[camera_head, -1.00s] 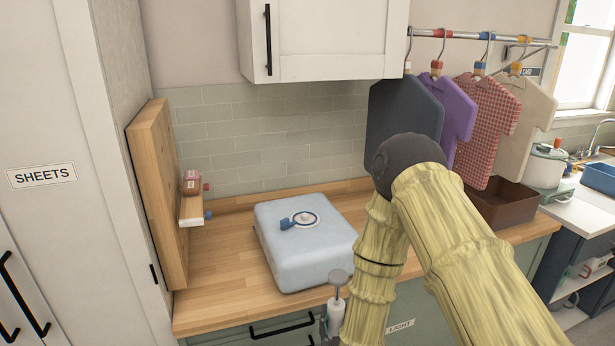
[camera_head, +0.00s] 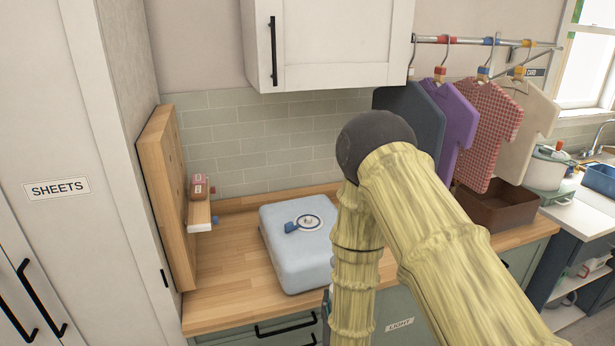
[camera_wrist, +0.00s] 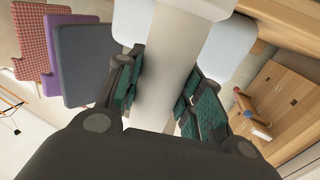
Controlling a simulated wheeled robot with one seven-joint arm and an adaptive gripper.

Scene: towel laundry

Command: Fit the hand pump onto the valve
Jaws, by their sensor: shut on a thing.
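The light blue padded bag (camera_head: 285,262) lies flat on the wooden counter. The round valve (camera_head: 309,221) is on its top, a pale ring with a dark outline, and a blue cap (camera_head: 291,227) lies beside it. My gripper (camera_wrist: 165,88) is shut on the hand pump (camera_wrist: 168,62), whose pale cylinder runs between the green-padded fingers in the wrist view. In that view, pale blue surfaces of the bag (camera_wrist: 229,45) show on both sides of the pump. In the head view my arm hides the gripper and pump; the wrist view does not show the valve.
A wooden board (camera_head: 166,200) with a small shelf (camera_head: 200,216) stands at the counter's left. Shirt-shaped panels (camera_head: 455,130) hang from a rail above a brown bin (camera_head: 497,205). A white cabinet (camera_head: 330,45) hangs overhead. The counter left of the bag (camera_head: 225,285) is clear.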

